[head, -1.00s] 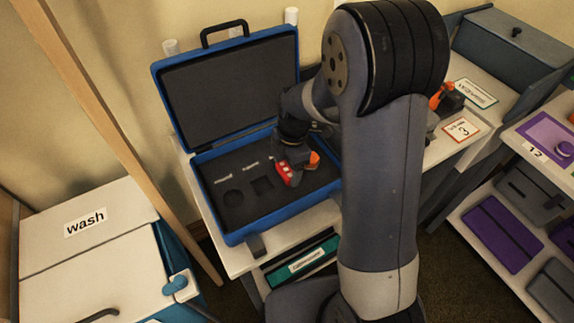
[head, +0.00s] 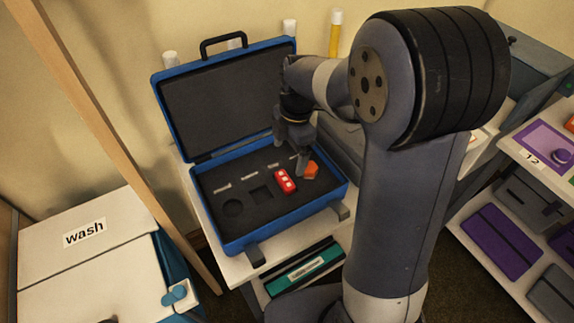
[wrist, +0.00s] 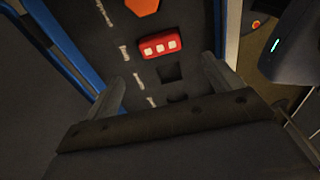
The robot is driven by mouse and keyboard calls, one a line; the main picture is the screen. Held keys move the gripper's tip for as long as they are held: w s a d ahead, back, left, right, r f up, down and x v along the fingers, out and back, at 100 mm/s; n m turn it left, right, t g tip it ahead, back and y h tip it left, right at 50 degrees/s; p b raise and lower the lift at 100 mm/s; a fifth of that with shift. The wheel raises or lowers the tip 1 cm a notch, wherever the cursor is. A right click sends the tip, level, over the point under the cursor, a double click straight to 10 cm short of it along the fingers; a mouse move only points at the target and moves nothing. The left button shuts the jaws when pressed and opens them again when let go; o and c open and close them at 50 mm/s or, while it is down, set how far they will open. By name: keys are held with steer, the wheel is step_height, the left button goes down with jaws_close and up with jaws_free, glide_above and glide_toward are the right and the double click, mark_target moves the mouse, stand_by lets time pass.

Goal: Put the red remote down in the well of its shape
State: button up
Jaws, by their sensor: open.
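The red remote (head: 285,181), with pale square buttons, lies in the dark foam of the open blue case (head: 246,243). It sits in the row of wells between the square well (head: 261,194) and an orange piece (head: 311,170). No well outline shows around the remote; I cannot tell how deep it sits. In the wrist view the remote (wrist: 160,47) lies flat, ahead of my fingertips and untouched. My gripper (head: 291,155) is open and empty above the foam, behind the remote. Its two fingers (wrist: 162,84) stand wide apart in the wrist view.
A round well (head: 233,208) in the case is empty. The raised lid (head: 230,100) stands behind the foam. A "wash" bin (head: 85,245) is at left, and shelves with purple and grey trays (head: 501,238) are at right.

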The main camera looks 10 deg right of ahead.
steer(key=shift+d+r, duration=0.2)
steer(key=shift+r, duration=1.45)
steer(key=shift+w, duration=0.1)
steer(key=shift+c, duration=0.4)
